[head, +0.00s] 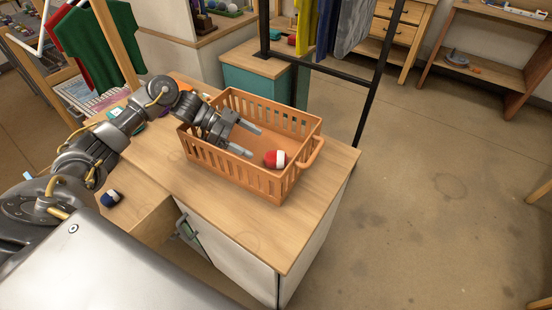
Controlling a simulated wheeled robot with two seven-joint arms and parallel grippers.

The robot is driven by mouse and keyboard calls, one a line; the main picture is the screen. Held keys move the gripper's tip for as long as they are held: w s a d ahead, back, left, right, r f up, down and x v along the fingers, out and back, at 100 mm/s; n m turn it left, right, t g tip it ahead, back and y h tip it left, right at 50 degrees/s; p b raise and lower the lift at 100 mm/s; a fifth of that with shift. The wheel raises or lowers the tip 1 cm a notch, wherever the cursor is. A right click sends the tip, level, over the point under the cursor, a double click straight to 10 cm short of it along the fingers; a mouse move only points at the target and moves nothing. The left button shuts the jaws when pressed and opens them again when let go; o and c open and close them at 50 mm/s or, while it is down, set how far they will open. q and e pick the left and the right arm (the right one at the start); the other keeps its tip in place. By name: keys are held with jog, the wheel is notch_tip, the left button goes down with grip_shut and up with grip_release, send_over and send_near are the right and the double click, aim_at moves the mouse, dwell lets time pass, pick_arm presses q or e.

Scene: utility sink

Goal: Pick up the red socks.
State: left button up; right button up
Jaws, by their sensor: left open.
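A red and white rolled bundle (275,159), which looks like the red socks, lies in an orange slatted basket (249,186) near its right end. The basket stands on a wooden countertop (236,221). My left gripper (249,141) reaches into the basket from the left. Its two fingers are spread apart, with nothing seen between them. The fingertips point at the socks from a short distance to their left. My right gripper is not in view.
A dark blue and white bundle (110,199) lies on a wooden surface at the left. A black metal rack (369,110) with hanging clothes stands behind the basket. The basket's slatted walls and right handle (312,152) surround the socks. The floor at right is clear.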

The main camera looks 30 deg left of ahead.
aim_at(268, 154)
pick_arm(q)
jog(key=shift+f, duration=0.75)
jog(key=shift+d+f, duration=0.15)
jog(key=shift+d, duration=0.2)
jog(key=shift+w+d+f, duration=0.1)
jog(key=shift+w+d, duration=0.05)
jog(key=shift+d, duration=0.05)
jog(key=p+x, duration=0.1)
jog(key=x, duration=0.4)
jog(key=shift+d, duration=0.1)
jog(key=shift+w+d+f+p, duration=0.1)
jog(key=shift+d+f+p, duration=0.2)
jog(key=shift+d, duration=0.15)
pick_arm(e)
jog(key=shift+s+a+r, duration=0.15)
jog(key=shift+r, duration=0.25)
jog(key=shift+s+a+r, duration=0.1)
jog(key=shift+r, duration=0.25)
pick_arm(q)
jog(key=shift+c, duration=0.5)
jog(key=c, duration=1)
jog(key=shift+o, duration=0.2)
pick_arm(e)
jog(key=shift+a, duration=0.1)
